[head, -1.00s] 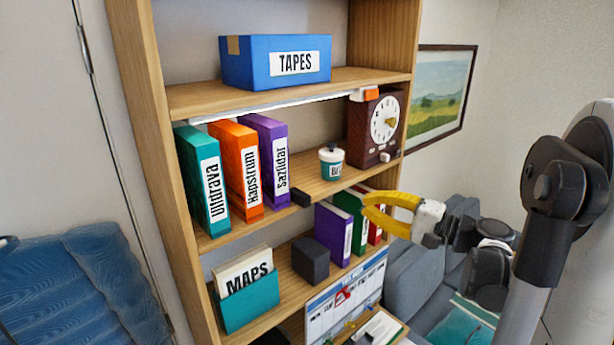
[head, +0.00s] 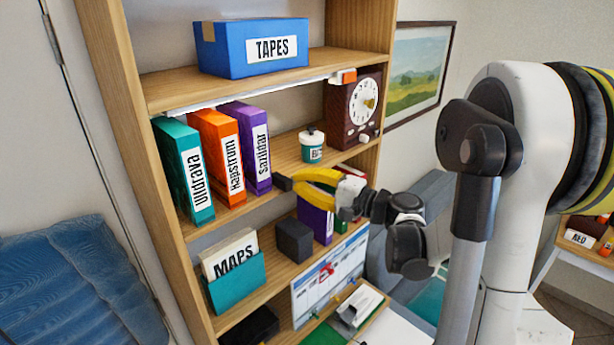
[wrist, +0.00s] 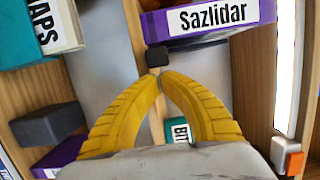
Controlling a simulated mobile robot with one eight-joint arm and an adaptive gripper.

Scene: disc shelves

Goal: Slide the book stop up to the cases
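The book stop (head: 283,183) is a small black piece on the middle shelf, just right of the cases. In the wrist view its black block (wrist: 157,56) stands near the lower edge of the purple Sazlidar case (wrist: 207,22). A gap between stop and case is hard to judge. The teal Uldrava case (head: 184,170), orange Kapstrum case (head: 218,157) and purple Sazlidar case (head: 246,146) stand side by side. My gripper (wrist: 161,76) has its yellow fingertips together, right by the block, with nothing visible between them. It also shows in the head view (head: 296,182).
A white-and-teal jar (head: 312,147) and a brown clock (head: 352,107) stand right of the stop on the same shelf. A blue TAPES box (head: 254,48) is above. A dark block (head: 295,241) and a MAPS holder (head: 236,283) are on the shelf below.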

